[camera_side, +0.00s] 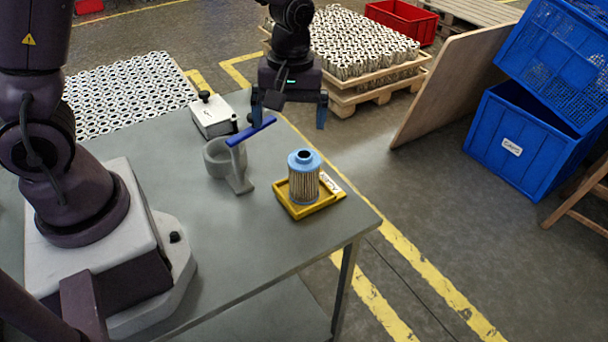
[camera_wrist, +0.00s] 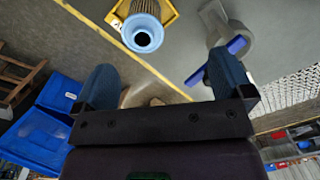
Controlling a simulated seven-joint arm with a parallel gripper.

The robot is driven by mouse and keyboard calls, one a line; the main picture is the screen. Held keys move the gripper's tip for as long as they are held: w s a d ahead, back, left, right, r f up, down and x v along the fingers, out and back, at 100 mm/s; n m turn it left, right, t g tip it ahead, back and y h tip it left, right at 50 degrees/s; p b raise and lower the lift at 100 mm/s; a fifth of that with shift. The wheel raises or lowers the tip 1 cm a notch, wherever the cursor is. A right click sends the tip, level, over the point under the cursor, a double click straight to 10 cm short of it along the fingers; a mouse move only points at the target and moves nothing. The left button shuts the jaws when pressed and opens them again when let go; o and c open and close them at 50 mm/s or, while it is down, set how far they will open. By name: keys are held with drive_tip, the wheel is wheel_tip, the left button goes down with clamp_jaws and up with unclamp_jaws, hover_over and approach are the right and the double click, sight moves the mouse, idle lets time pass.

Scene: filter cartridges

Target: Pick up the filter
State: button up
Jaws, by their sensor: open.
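The filter (camera_side: 304,180) is a pleated tan cartridge with a light-blue top cap and a dark centre hole. It stands upright in a yellow tray (camera_side: 325,204) near the table's right corner. The wrist view shows its blue cap (camera_wrist: 143,32) from above, beyond my fingers. My gripper (camera_side: 289,112) is open and empty, with blue fingertips spread wide. In the side view it hangs above and behind the filter, apart from it. In the wrist view the fingers (camera_wrist: 165,80) are also apart from the filter.
A grey ring-shaped holder (camera_side: 222,160) with a blue handle bar (camera_side: 251,131) stands left of the filter, beside a white box (camera_side: 212,117). The front of the table (camera_side: 200,245) is clear. A pallet of parts (camera_side: 350,90), a wooden board (camera_side: 445,85) and blue crates (camera_side: 515,150) stand beyond.

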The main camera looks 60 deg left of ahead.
sight(304, 166)
drive_tip(key=shift+w+f+n, duration=0.1)
drive_tip(key=shift+w+n, duration=0.55)
drive_tip(key=shift+n, duration=0.35)
drive_tip(key=shift+w+r+n+t, duration=0.2)
drive_tip(key=shift+w+n+t, duration=0.1)
drive_tip(key=shift+n, duration=0.7)
drive_tip(key=shift+f, duration=0.2)
wheel_tip(304, 166, down, 7)
drive_tip(key=shift+f, duration=0.1)
drive_tip(key=shift+w+d+f, duration=0.1)
drive_tip(key=shift+w+f, duration=0.1)
drive_tip(key=shift+f, duration=1.15)
drive_tip(key=shift+w+f, duration=0.2)
drive_tip(key=shift+f, duration=1.15)
drive_tip(key=c, duration=1.1)
